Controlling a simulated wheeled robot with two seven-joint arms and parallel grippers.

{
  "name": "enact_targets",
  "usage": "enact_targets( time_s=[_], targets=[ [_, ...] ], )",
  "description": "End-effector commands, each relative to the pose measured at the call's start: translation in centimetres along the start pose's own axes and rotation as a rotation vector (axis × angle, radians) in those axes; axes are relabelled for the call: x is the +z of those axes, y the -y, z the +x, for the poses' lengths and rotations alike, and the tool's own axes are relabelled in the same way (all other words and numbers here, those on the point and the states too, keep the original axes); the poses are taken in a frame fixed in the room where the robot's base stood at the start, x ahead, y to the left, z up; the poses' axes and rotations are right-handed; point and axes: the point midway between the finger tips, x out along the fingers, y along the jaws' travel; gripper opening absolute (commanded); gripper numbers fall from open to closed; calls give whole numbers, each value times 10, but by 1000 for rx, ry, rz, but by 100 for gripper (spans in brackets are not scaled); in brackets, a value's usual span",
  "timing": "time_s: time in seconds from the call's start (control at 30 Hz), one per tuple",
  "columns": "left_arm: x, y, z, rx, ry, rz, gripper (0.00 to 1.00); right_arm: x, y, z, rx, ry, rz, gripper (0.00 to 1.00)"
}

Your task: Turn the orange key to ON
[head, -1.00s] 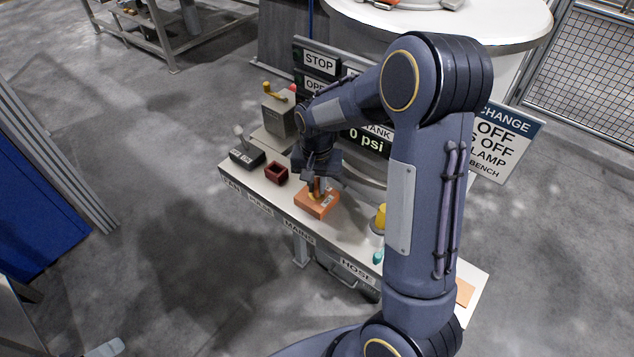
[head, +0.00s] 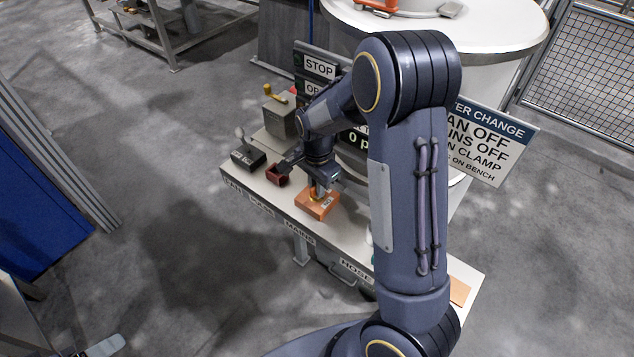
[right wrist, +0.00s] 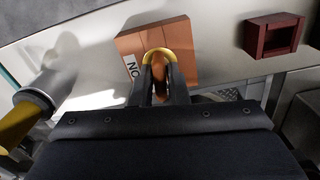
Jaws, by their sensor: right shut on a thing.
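The orange key block (head: 316,204) sits on the bench (head: 268,193) above the MAINS label. My right gripper (head: 317,188) is right over the block. In the right wrist view my right gripper (right wrist: 163,85) is shut on the orange key (right wrist: 160,68), which stands up from the block beside a yellow rounded part. The fingers hide part of the key, and its exact angle is hard to tell. My left gripper is not in view.
A dark red open box (head: 277,175) and a black lever box (head: 247,158) stand left of the block. A grey box with a yellow handle (head: 280,118) stands behind. In the right wrist view a yellow-handled cylinder (right wrist: 35,105) is at left. A sign (head: 490,140) stands at right.

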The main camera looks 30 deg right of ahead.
Motion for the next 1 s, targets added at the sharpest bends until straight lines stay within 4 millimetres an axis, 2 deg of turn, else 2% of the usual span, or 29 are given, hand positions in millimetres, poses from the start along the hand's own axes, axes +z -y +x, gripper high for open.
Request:
enact_targets(
  time_s=[0.1,0.27,0.43,0.47,0.63,0.87,1.0],
  targets=[
    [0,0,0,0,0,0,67,2,-2,3,7,4,16,0],
    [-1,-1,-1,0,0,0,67,1,-2,3,8,5,-98,0],
    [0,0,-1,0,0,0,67,1,-2,3,8,4,-109,0],
    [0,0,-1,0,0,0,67,1,-2,3,8,4,-109,17],
    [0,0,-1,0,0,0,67,1,-2,2,5,2,-109,39],
    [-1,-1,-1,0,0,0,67,0,-1,1,3,2,-109,40],
    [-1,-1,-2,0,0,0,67,0,0,-7,0,1,-110,40]
  ],
)
